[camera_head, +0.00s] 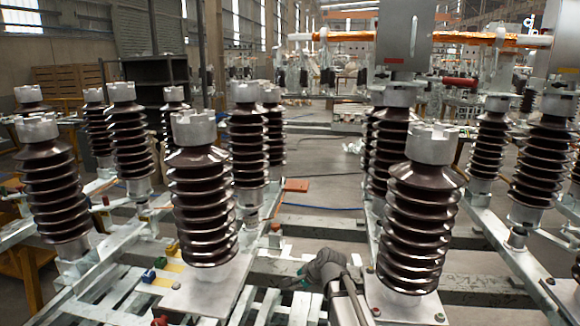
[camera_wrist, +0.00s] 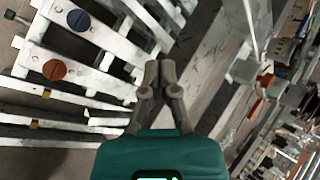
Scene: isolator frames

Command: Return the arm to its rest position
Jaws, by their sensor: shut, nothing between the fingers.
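In the wrist view my gripper (camera_wrist: 160,78) shows its grey fingers closed together at the tips, with nothing between them. The teal body of the gripper fills the bottom of that view. In the head view my arm reaches up from the bottom, right of centre, and ends low between two brown ribbed insulators, the left one (camera_head: 203,195) and the right one (camera_head: 417,215). The gripper's fingertips are hard to make out there. The arm appears apart from both insulators.
More insulators (camera_head: 247,140) stand in rows on pale metal frames. White slats (camera_wrist: 75,70) with an orange-brown disc (camera_wrist: 54,70) and a dark blue disc (camera_wrist: 78,20) lie left of the fingers in the wrist view. Grey beams (camera_head: 320,222) cross behind my arm.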

